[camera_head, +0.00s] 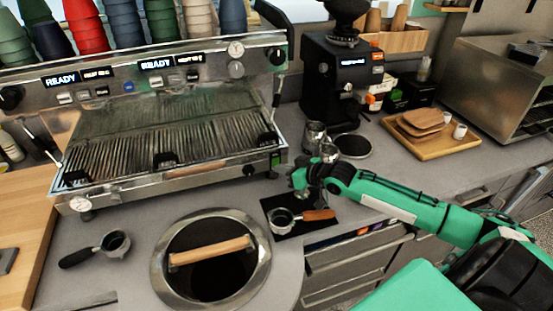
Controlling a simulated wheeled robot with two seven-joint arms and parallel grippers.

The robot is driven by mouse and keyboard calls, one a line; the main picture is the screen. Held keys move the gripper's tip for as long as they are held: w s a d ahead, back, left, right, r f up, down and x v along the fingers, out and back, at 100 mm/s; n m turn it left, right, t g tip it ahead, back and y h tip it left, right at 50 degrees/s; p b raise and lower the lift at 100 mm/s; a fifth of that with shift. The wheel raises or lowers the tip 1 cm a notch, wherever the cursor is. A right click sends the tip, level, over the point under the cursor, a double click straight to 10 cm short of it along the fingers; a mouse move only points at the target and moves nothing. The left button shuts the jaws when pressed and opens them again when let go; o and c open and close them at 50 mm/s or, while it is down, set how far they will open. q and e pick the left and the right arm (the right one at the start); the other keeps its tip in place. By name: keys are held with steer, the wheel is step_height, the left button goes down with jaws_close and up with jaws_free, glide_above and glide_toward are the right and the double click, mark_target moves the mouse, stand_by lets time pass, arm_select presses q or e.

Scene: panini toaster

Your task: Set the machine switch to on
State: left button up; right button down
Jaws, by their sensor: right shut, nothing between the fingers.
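A large steel espresso machine (172,172) fills the left and middle of the counter. Its displays (157,63) read READY. Black knobs (277,56) sit at its upper corners, and another small black knob (249,170) is low on its front right. I cannot tell which part is the switch. A steel box appliance (487,82) with an open front stands at the far right; no switch can be made out on it. My right gripper (299,181) is shut and empty, just right of the espresso machine's front corner, above the counter. My left gripper is not in view.
A portafilter (285,220) lies on a black mat below my right gripper; another (113,243) lies at left. A round knock bin (166,281) with a wooden bar is between them. A black grinder (319,82), metal pitcher (315,133) and wooden tray (431,152) stand behind my right arm.

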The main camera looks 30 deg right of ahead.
steer(key=shift+s, duration=0.1)
steer(key=s+p, duration=0.2)
steer(key=s, duration=0.1)
steer(key=s+a+p, duration=0.1)
steer(key=s, duration=0.1)
steer(key=shift+a+f+p, duration=0.1)
steer(key=shift+f+p, duration=0.25)
steer(key=shift+f, duration=0.05)
stand_by(0.8)
